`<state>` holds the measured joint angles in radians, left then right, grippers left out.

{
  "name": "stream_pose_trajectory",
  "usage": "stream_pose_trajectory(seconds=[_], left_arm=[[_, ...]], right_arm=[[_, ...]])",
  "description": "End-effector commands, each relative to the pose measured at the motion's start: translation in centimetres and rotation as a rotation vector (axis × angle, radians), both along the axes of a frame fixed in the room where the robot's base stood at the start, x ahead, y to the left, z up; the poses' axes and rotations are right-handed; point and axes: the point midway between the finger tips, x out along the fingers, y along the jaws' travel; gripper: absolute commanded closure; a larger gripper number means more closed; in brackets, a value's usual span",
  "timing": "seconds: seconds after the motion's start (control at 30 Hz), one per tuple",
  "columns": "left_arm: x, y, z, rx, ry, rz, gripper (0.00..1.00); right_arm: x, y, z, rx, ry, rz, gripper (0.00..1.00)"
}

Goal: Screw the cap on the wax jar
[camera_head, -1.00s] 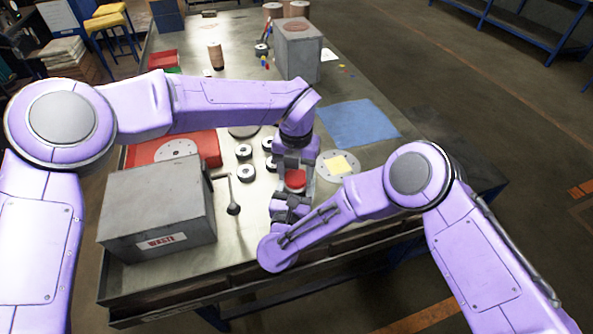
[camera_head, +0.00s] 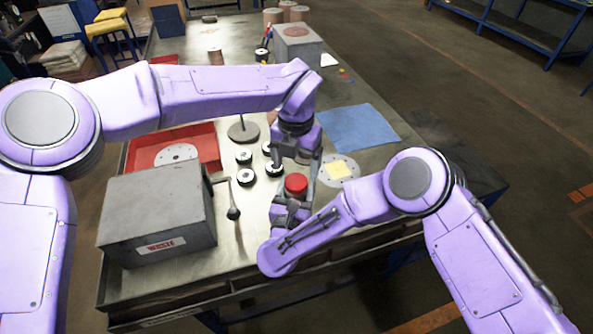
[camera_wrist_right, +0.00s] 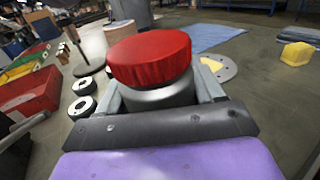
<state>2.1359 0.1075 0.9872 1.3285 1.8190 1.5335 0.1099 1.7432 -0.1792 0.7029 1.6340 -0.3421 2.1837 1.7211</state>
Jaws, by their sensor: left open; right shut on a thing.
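The wax jar (camera_wrist_right: 160,95) is grey and stands between the fingers of my right gripper (camera_head: 293,207), which is shut on it near the table's front. The red cap (camera_head: 296,184) sits on top of the jar's mouth; it also shows large in the right wrist view (camera_wrist_right: 150,58). I cannot tell how far it is threaded. My left gripper (camera_head: 305,163) is open and empty, just above and behind the cap, apart from it. The fingers of the right gripper are partly hidden by its own wrist in the head view.
A grey waste box (camera_head: 160,212) stands at left, with a lever beside it. A red tray (camera_head: 205,137) lies behind it. Several small dark round pieces (camera_head: 245,173) lie left of the jar.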

Motion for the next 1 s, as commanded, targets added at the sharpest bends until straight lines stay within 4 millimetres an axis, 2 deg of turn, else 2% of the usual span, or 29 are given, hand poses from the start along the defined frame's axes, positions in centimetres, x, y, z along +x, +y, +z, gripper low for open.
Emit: stream_pose_trajectory(seconds=[0.2,0.23,0.27,0.5,0.57,0.87,1.0], left_arm=[[0.0,0.0,0.1,0.0,0.0,0.0,0.16],[0.0,0.0,0.1,0.0,0.0,0.0,0.21],[0.0,0.0,0.2,0.001,0.0,0.005,0.21],[0.0,0.0,3.3,0.004,-0.003,0.272,0.21],[0.0,0.0,3.6,0.001,-0.002,0.306,0.21],[0.0,0.0,3.4,0.0,0.001,0.311,0.21],[0.0,0.1,1.9,0.003,0.003,0.311,0.21]], right_arm=[[0.0,0.0,-0.1,-0.001,0.001,0.0,1.0],[0.0,0.0,-0.1,-0.001,0.001,0.0,1.0],[0.0,0.0,-0.1,-0.001,0.001,0.0,1.0],[0.0,0.0,-0.1,-0.001,0.001,0.0,1.0],[0.0,0.0,-0.1,-0.001,0.001,0.0,1.0],[0.0,0.0,-0.1,-0.001,0.001,0.0,1.0],[0.0,0.0,-0.1,-0.001,0.001,0.0,1.0]])
